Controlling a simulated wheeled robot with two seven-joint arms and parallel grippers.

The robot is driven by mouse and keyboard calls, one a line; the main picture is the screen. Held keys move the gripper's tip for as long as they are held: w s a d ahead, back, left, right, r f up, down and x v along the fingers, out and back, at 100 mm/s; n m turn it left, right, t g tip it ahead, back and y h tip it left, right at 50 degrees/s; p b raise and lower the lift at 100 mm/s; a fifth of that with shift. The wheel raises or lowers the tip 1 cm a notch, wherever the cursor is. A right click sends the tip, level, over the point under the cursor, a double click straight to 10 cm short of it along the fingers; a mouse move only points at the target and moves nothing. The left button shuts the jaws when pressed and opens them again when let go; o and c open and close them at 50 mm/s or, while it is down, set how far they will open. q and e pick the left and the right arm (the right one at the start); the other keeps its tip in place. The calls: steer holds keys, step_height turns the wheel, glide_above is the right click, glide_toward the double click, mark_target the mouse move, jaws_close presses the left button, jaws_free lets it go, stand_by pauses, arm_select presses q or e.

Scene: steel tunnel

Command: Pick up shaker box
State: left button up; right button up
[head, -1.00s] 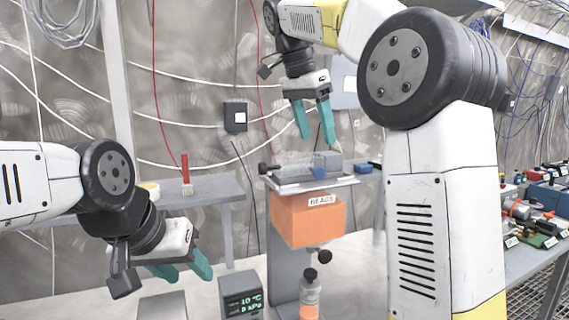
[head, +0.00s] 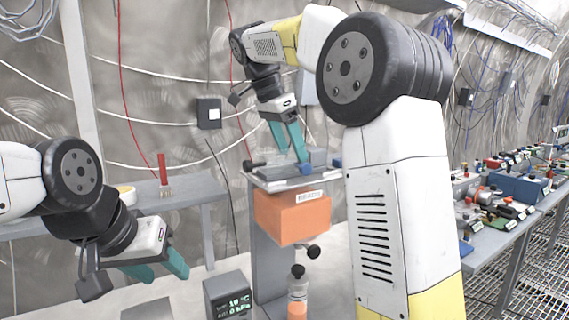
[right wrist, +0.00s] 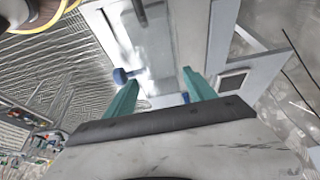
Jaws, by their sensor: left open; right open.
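A grey, partly see-through box with blue knobs sits on a flat plate (head: 285,182) on top of a stand in the head view; it seems to be the shaker box (head: 318,158). My right gripper (head: 291,156) is open, pointing down, its fingertips at the box; I cannot tell whether they touch it. In the right wrist view a pale shiny surface (right wrist: 150,45) and a blue knob (right wrist: 124,75) show beyond the open fingers (right wrist: 160,92). My left gripper (head: 168,275) is open and empty at lower left, away from the box.
An orange box (head: 292,217) with a label is under the plate. A bottle (head: 298,290) and a digital display (head: 229,297) stand below. A grey table (head: 185,190) holds a red-handled brush (head: 163,180). A bench (head: 505,225) with many parts runs along the right.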

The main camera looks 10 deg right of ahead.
jaws_close()
stand_by(0.3)
